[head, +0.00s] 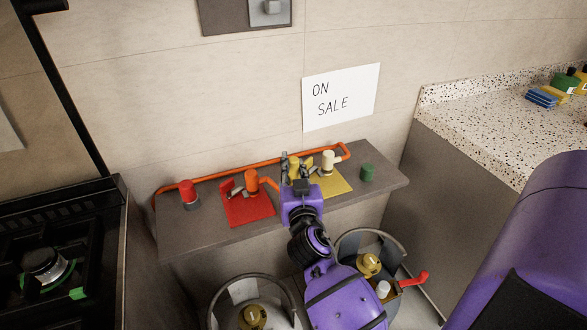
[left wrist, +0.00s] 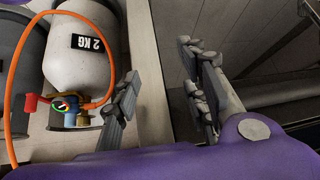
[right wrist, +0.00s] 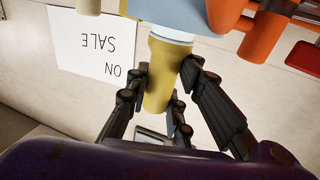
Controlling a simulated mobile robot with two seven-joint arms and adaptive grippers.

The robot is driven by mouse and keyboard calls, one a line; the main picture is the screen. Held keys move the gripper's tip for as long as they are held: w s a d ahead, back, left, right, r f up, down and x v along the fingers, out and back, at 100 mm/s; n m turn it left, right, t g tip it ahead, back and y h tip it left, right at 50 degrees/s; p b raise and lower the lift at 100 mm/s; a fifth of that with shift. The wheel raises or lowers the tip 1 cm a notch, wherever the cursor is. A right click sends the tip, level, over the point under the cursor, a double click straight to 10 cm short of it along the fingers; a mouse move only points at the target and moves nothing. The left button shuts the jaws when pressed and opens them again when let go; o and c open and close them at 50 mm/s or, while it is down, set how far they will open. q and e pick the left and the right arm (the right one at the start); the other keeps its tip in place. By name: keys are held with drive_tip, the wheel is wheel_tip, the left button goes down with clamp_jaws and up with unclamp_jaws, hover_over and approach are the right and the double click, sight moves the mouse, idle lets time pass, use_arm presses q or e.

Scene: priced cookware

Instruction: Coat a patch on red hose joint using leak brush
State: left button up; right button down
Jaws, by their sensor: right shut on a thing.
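My right gripper (head: 297,165) is over the shelf, between the red and yellow mats. In the right wrist view its fingers (right wrist: 165,85) are shut around the yellow handle (right wrist: 160,90) of what looks like the leak brush, with a white collar and a pale blue part above. The red hose joint (head: 251,181), orange-red, stands over the red mat (head: 250,210), left of the gripper; an orange body (right wrist: 262,38) shows beside the brush. Whether the brush touches it is unclear. My left gripper (left wrist: 160,75) is open and empty, outside the head view.
An orange hose (head: 240,166) runs along the shelf (head: 195,235). A red-capped part (head: 187,193), a cream joint (head: 328,160) on a yellow mat (head: 335,184) and a green cylinder (head: 367,172) stand there. Gas bottles are below; a stove (head: 60,260) is left.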

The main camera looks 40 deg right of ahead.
drive_tip(key=shift+r+p, duration=0.85)
drive_tip(key=shift+r, duration=0.45)
drive_tip(key=shift+r+p, duration=1.6)
drive_tip(key=shift+r, duration=0.6)
use_arm(q)
drive_tip(key=w+r+t, duration=0.1)
drive_tip(key=w+r, duration=0.4)
drive_tip(key=r, duration=0.2)
drive_tip(key=shift+r, duration=0.25)
